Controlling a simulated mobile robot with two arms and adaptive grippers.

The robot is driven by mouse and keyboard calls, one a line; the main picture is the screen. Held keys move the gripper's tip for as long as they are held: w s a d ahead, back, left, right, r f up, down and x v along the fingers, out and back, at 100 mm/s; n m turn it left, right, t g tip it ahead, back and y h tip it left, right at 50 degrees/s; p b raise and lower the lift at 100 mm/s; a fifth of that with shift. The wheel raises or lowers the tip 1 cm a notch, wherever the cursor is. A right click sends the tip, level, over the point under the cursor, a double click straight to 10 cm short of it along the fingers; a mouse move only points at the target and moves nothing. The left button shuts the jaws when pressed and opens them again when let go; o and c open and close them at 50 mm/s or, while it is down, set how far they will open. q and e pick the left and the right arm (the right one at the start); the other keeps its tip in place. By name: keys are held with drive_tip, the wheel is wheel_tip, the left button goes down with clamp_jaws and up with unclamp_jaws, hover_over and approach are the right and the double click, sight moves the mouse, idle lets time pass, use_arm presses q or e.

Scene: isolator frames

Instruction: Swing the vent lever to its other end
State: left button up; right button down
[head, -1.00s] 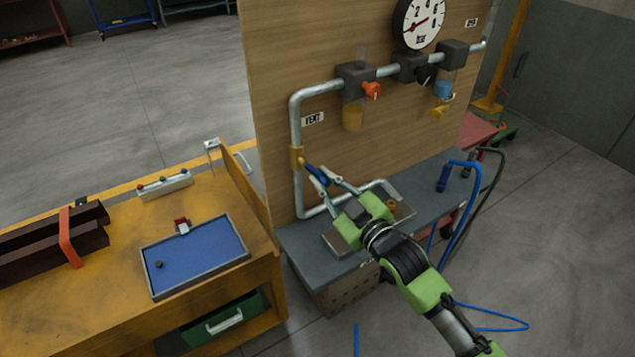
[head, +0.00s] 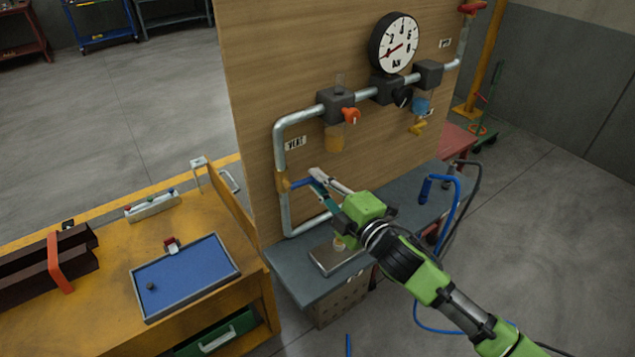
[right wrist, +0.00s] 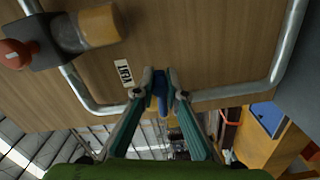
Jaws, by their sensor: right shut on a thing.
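The vent lever (head: 300,183) is a blue handle on a yellow valve body (head: 282,182) on the left vertical pipe. In the head view it points right from the valve, about level. My right gripper (head: 315,180) is shut on the lever's outer part. In the right wrist view the lever (right wrist: 160,84) sits between the two fingertips, which hide part of it. The label (right wrist: 124,73) by the pipe is near the fingers there. My left gripper is not in view.
The wooden panel (head: 255,90) carries the pipe, a gauge (head: 394,43) and an orange knob (head: 351,116). A grey bench (head: 285,265) stands below my right arm. A blue hose handle (head: 425,190) stands to the right. A yellow workbench (head: 105,260) is at left.

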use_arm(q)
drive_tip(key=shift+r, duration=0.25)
use_arm(e)
drive_tip(key=shift+w+r+n, duration=0.1)
drive_tip(key=shift+r+n, duration=0.4)
drive_tip(key=shift+r, duration=0.3)
drive_tip(key=c, duration=2)
unclamp_jaws()
drive_tip(key=shift+c, duration=0.2)
drive_tip(key=shift+f, duration=0.2)
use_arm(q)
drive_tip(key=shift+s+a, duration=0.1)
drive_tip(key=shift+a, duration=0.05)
use_arm(e)
drive_tip(key=shift+f, duration=0.15)
drive_tip(key=v, duration=1.2)
